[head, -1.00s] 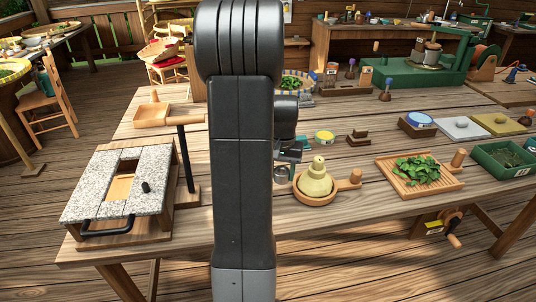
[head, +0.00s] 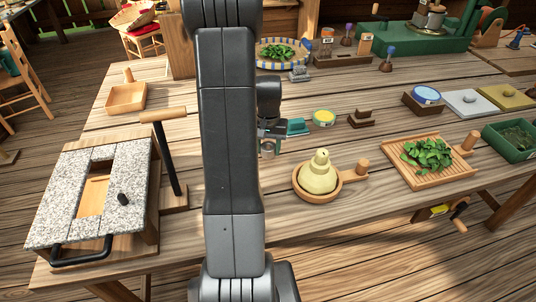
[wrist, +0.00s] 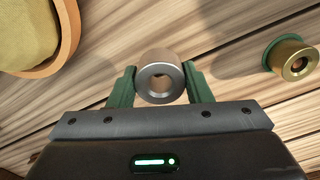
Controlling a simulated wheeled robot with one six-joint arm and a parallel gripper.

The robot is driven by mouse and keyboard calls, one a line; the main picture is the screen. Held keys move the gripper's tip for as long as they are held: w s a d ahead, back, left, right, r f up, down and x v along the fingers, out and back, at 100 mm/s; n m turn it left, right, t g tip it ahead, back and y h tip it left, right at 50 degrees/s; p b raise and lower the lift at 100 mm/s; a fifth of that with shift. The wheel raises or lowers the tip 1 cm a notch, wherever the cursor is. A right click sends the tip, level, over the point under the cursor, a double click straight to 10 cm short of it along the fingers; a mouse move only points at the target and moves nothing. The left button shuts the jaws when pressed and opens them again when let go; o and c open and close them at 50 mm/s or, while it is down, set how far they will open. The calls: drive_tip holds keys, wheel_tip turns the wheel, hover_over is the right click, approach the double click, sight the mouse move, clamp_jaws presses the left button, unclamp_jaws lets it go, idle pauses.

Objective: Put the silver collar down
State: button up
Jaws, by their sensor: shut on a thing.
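The silver collar (wrist: 159,78) is a short metal ring with a round hole. In the wrist view it sits between the two green fingers of my gripper (wrist: 161,86), which is shut on it. In the head view my gripper (head: 268,140) hangs over the table, behind and left of the pale dome-shaped piece, and the collar is small and partly hidden there. I cannot tell whether the collar touches the wood or is just above it.
A brass collar (wrist: 294,60) with a green edge lies to the right in the wrist view. The yellowish dome (head: 318,173) sits in a round wooden pan (head: 344,180). Bare planks lie around the collar.

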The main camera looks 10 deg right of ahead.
sight(268, 162)
drive_tip(key=shift+f, duration=1.75)
drive_tip(key=shift+f, duration=0.15)
drive_tip(key=o, duration=1.3)
wheel_tip(268, 162, up, 12)
